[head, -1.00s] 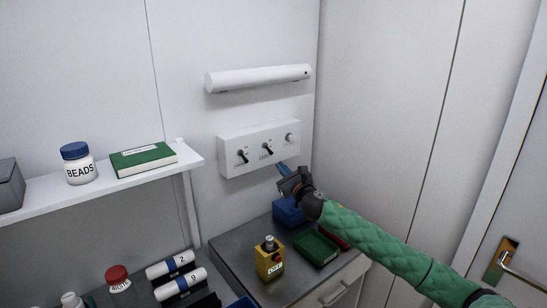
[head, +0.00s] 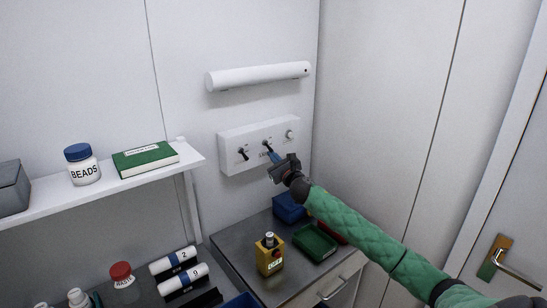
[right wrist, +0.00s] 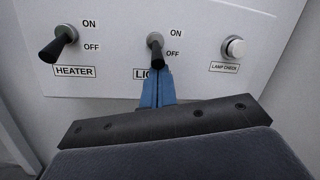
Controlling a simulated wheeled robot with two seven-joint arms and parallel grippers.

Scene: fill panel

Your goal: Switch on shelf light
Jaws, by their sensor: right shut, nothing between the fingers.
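A white switch panel (head: 230,146) is on the wall under the white tube lamp (head: 258,77), which looks unlit. In the right wrist view the panel has a black HEATER toggle (right wrist: 58,44) at left, a black toggle (right wrist: 155,46) labelled LIG…, and a round LAMP CHECK button (right wrist: 234,47) at right. Both toggles tilt down, toward OFF. My right gripper (head: 271,155) is shut and empty, its blue fingertips (right wrist: 157,84) just below the middle toggle's tip. They partly cover its label; I cannot tell whether they touch it. My left gripper is not in view.
A shelf at left holds a BEADS jar (head: 82,165) and a green book (head: 145,157). A door stands at right.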

